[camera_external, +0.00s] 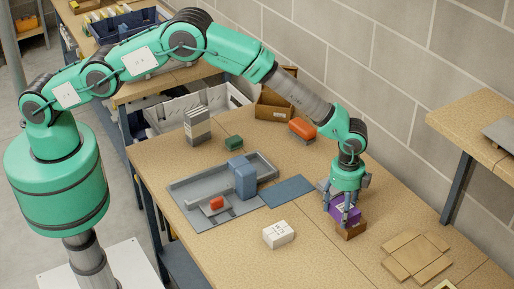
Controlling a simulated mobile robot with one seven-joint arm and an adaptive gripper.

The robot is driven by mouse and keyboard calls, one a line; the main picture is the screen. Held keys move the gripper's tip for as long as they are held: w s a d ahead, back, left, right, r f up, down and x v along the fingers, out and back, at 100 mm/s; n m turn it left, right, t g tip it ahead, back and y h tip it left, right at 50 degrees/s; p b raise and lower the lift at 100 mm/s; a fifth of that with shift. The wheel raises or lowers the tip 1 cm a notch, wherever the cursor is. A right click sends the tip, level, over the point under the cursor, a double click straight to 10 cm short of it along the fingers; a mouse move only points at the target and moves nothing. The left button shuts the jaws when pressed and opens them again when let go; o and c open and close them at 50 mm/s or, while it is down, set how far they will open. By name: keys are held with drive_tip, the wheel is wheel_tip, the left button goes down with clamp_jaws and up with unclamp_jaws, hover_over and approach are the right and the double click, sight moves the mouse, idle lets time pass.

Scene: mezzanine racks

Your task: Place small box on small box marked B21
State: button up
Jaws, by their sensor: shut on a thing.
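My gripper (344,212) points down at the right of the table and is shut on a small purple box (338,212). The purple box is right over a small brown box (351,231); I cannot tell whether it rests on it or is held just above. A small white box (278,235) with dark print lies on the table to the left, apart from the gripper. The print is too small to read, and I see no clear B21 mark on any box.
A grey tray (184,194) with a blue-grey block (242,177) lies left of the gripper, beside a flat blue mat (287,191). Flattened cardboard (416,257) lies at the right front. An orange-topped item (302,129) is behind. A wall stands at the back.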

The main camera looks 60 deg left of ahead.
drive_tip(key=shift+w+d, duration=0.4)
drive_tip(key=shift+w, duration=0.1)
drive_tip(key=shift+f, duration=0.15)
drive_tip(key=shift+f+p, duration=0.4)
drive_tip(key=shift+f, duration=1.25)
drive_tip(key=shift+f, duration=0.2)
drive_tip(key=o, duration=1.2)
drive_tip(key=shift+r, duration=0.2)
wheel_tip(320, 180, up, 12)
drive_tip(key=shift+r+b, duration=0.1)
drive_tip(key=shift+b, duration=0.6)
